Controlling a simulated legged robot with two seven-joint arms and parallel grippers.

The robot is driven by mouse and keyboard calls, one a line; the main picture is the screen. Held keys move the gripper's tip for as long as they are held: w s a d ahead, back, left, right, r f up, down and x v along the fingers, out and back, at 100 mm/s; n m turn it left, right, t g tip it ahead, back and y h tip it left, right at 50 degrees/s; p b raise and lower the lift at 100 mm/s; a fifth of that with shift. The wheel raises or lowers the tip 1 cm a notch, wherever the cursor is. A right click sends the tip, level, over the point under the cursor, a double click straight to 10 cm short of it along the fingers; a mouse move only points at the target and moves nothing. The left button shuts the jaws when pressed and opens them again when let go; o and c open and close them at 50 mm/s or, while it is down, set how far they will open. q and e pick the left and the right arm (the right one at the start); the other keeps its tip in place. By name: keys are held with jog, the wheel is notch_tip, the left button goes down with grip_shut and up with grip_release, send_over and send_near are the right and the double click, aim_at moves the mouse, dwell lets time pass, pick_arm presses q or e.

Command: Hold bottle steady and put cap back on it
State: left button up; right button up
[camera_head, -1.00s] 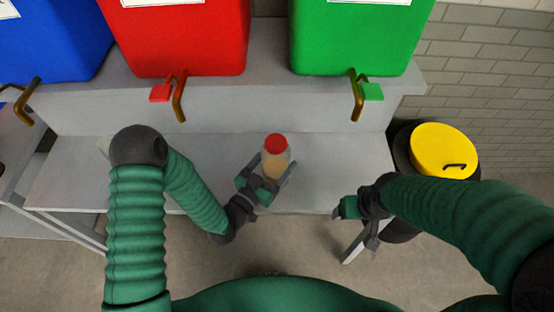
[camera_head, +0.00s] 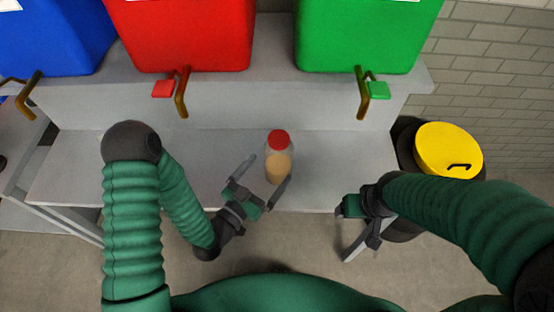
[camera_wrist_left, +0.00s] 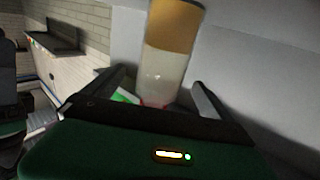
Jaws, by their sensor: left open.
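The bottle (camera_head: 278,166) stands upright on the grey lower shelf, clear with tan contents. Its red cap (camera_head: 279,139) sits on top; I cannot tell how tight it is. My left gripper (camera_head: 265,176) is open with its fingers spread at the near side of the bottle, the right finger close beside it. In the left wrist view the bottle (camera_wrist_left: 170,55) appears inverted beyond the open fingers, with a bit of red at its lower end. My right gripper (camera_head: 350,230) is open and empty, off to the right near the shelf's front edge.
Blue (camera_head: 55,35), red (camera_head: 180,35) and green (camera_head: 365,35) bins stand on the raised ledge behind, with hooked handles hanging at its front. A black bin with a yellow lid (camera_head: 447,150) stands right of the shelf. The shelf (camera_head: 340,170) right of the bottle is clear.

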pick_arm(q)
jog(key=p+v, duration=0.1)
jog(key=v, duration=0.4)
jog(key=shift+s+a+p, duration=0.2)
jog(key=shift+s+p, duration=0.1)
